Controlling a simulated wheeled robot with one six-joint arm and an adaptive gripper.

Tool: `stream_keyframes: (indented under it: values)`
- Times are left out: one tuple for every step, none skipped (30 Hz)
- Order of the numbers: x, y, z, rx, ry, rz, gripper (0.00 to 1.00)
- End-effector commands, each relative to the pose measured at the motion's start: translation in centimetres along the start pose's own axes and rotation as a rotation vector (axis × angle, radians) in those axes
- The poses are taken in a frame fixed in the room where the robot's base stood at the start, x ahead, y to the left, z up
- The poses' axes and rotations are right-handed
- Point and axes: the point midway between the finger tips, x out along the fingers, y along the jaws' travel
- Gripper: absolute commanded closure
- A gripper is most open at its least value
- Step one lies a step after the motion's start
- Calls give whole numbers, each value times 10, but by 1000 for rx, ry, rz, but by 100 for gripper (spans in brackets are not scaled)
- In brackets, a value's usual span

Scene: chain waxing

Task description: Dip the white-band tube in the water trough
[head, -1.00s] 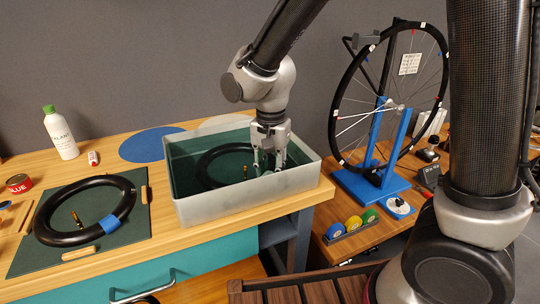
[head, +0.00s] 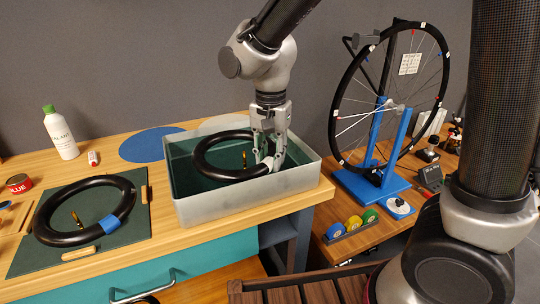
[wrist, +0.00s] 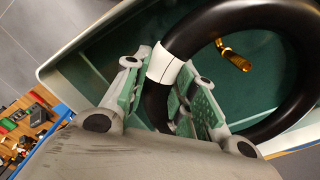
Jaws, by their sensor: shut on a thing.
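The white-band tube is a black ring (head: 203,163) with a brass valve (head: 245,159). It sits raised near the rim level of the water trough (head: 250,200), a pale translucent tub with a dark green inside. My gripper (head: 268,158) is shut on the tube at its right side. In the wrist view the white band (wrist: 164,66) shows right beside my fingers (wrist: 160,110), which straddle the black tube. The brass valve also shows in the wrist view (wrist: 234,56). Whether the tube's underside touches water cannot be told.
A second black tube with a blue band (head: 125,230) lies on a dark green mat (head: 30,262) at left. A wheel on a blue stand (head: 372,186) is at right, with colored discs (head: 354,225) below.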

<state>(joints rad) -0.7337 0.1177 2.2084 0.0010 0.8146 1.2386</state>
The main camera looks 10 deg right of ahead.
Motion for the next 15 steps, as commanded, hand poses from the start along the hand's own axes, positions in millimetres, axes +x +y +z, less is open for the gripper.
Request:
stream_keyframes:
  values:
    - [-5,0,0,0,1,-2,100]
    - [-8,0,0,0,1,-2,100]
    - [-11,0,0,0,1,-3,100]
    - [-14,0,0,0,1,-2,100]
    - [-16,0,0,0,0,-1,100]
    - [-20,0,0,0,1,-2,100]
    - [-23,-1,0,0,1,-3,100]
    - [-26,-1,0,0,1,-3,100]
    - [-29,0,0,0,1,-3,100]
    - [-32,0,0,0,1,-3,100]
    - [-34,0,0,0,1,-3,100]
    - [-38,0,0,0,1,-2,100]
    - [-40,0,0,0,1,-2,100]
    - [-43,0,0,0,1,-2,100]
    - [-47,-1,0,0,1,-3,100]
